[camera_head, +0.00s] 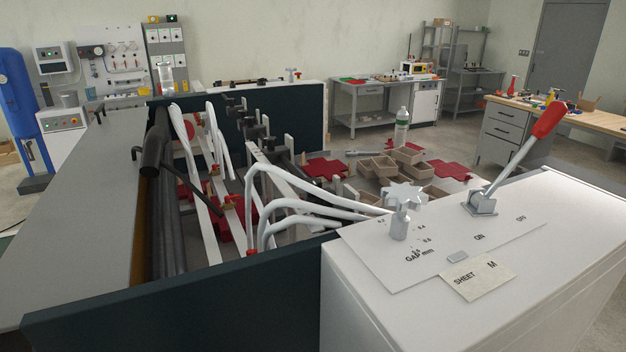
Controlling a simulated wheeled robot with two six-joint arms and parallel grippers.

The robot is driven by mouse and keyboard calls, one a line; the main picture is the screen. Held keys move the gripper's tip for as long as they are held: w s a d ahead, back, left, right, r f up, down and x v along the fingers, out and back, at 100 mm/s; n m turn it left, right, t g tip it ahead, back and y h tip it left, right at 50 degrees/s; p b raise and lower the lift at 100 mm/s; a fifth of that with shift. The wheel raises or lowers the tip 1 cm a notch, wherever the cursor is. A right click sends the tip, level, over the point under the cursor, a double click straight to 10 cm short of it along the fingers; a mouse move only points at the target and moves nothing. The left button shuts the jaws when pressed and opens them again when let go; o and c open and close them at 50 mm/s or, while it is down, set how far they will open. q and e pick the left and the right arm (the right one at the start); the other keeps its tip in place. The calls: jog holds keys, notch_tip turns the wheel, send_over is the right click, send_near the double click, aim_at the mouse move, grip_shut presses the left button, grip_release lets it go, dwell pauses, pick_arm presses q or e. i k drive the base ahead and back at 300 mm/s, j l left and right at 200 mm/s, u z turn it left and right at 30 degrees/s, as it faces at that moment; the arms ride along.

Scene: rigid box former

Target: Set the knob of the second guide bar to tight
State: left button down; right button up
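The box former's open bed holds several long pale bars, among them one at the left (198,192) and one further right (268,172). Several black knobs or clamps (252,127) sit along the far side of the bed. I cannot tell which bar is the second guide bar, and no tight or loose marking is readable. A silver star-shaped knob (403,195) stands on the white control panel beside a gap scale in mm. Neither of my grippers is in view.
The white cabinet top (560,220) carries a red-handled lever (520,150) near ON and OFF marks and a SHEET M card (477,277). White curved hoses (300,183) cross the bed. Brown boxes (378,167) and red sheets (327,168) lie beyond.

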aim_at(313, 180)
jog(key=k+l+z, duration=0.1)
jog(key=k+l, duration=0.15)
jog(key=k, duration=0.2)
jog(key=k+l, duration=0.25)
jog(key=k, duration=0.15)
jog(key=k+l+z, duration=0.15)
jog(key=k, duration=0.3)
jog(key=l, duration=0.1)
